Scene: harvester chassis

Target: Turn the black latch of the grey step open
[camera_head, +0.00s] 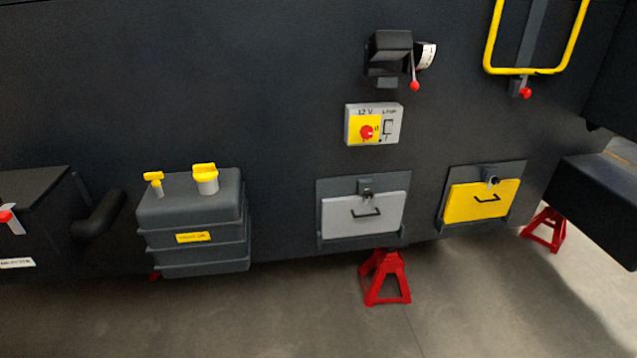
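The grey step (340,219) is a flat light-grey panel in a dark frame, low on the dark chassis wall, right of the picture's middle. It has a black bar handle on its face. Its small black latch (366,193) sits at the middle of its top edge; at this size I cannot tell which way it is turned. The panel looks folded up against the wall. Neither of my grippers shows in the head view.
A yellow step panel (462,204) with its own latch is to the right. A dark tank (190,225) with yellow caps juts out to the left. A switch box (373,124) is above. Red stands (385,280) hold the chassis. The floor in front is clear.

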